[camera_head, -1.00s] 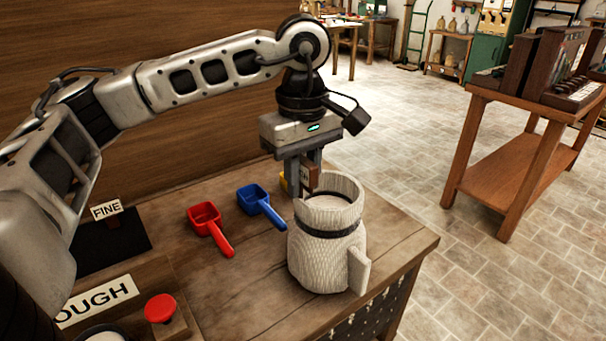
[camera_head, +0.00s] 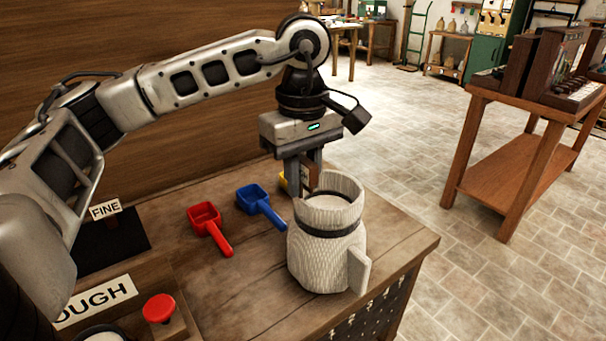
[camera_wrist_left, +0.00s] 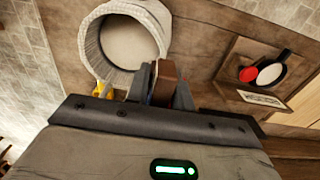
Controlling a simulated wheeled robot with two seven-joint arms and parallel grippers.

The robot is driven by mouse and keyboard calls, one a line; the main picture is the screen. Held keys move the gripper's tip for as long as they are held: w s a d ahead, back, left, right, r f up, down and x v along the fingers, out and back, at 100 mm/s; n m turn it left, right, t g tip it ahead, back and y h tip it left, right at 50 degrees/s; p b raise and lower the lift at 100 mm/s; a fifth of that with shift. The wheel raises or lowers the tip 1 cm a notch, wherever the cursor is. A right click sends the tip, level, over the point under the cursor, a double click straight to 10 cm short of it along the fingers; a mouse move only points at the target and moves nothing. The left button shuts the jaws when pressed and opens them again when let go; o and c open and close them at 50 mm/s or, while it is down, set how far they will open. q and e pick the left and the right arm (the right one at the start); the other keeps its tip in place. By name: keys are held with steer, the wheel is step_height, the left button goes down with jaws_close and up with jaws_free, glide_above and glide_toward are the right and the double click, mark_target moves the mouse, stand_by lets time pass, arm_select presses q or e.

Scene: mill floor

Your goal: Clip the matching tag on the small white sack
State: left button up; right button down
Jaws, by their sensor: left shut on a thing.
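The small white sack (camera_head: 322,262) stands upright on the bench, open at the top, with a dark band around its neck. Its open mouth also shows in the left wrist view (camera_wrist_left: 82,45). My left gripper (camera_head: 303,188) points down close beside the sack's rim, on its far left side. It is shut on a brown clip (camera_wrist_left: 165,80), which shows between the fingers in the wrist view. The clip is partly hidden in the head view, and I cannot read any mark on it. I cannot tell whether it touches the sack. My right gripper is not in view.
A red scoop (camera_head: 206,217) and a blue scoop (camera_head: 252,197) lie left of the sack. A yellow scoop (camera_head: 283,182) is partly hidden behind my gripper. A red button (camera_head: 158,308) and a FINE sign (camera_head: 105,210) are at left. The bench edge is right of the sack.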

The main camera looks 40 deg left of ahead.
mark_target(303, 200)
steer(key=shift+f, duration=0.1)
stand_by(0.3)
arm_select(q)
steer(key=shift+f+b, duration=1.7)
steer(key=shift+f, duration=0.2)
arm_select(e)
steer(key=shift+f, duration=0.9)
arm_select(q)
steer(key=o, duration=1)
steer(key=shift+o, duration=0.2)
